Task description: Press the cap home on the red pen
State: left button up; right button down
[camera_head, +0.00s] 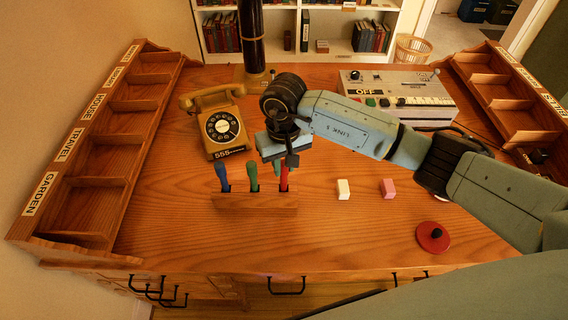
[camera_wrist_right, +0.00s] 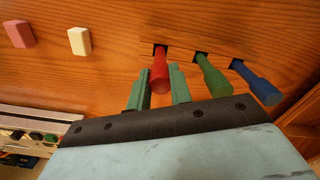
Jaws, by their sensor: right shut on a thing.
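The red pen (camera_head: 284,180) stands in the right slot of a wooden pen block (camera_head: 250,202). A green pen (camera_head: 254,177) and a blue pen (camera_head: 223,178) stand in its other slots. In the wrist view the red pen (camera_wrist_right: 159,70) has its wide end between the two green fingers of my right gripper (camera_wrist_right: 159,88), which is shut on it. My right gripper (camera_head: 283,167) is over the block in the head view and hides the pen's top. I cannot tell where the cap ends and the pen begins. My left gripper is not in view.
A yellow telephone (camera_head: 221,127) stands behind the block to the left. A white block (camera_head: 343,189), a pink block (camera_head: 388,188) and a red disc with a black knob (camera_head: 432,238) lie to the right. Labelled wooden compartments line both sides. The desk's front is clear.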

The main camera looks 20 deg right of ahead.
dwell(0.4)
jog(key=c, duration=0.7)
grip_release()
jog(key=shift+r, duration=0.15)
jog(key=shift+r+p, duration=1.55)
jog(key=shift+r, duration=1.85)
grip_shut()
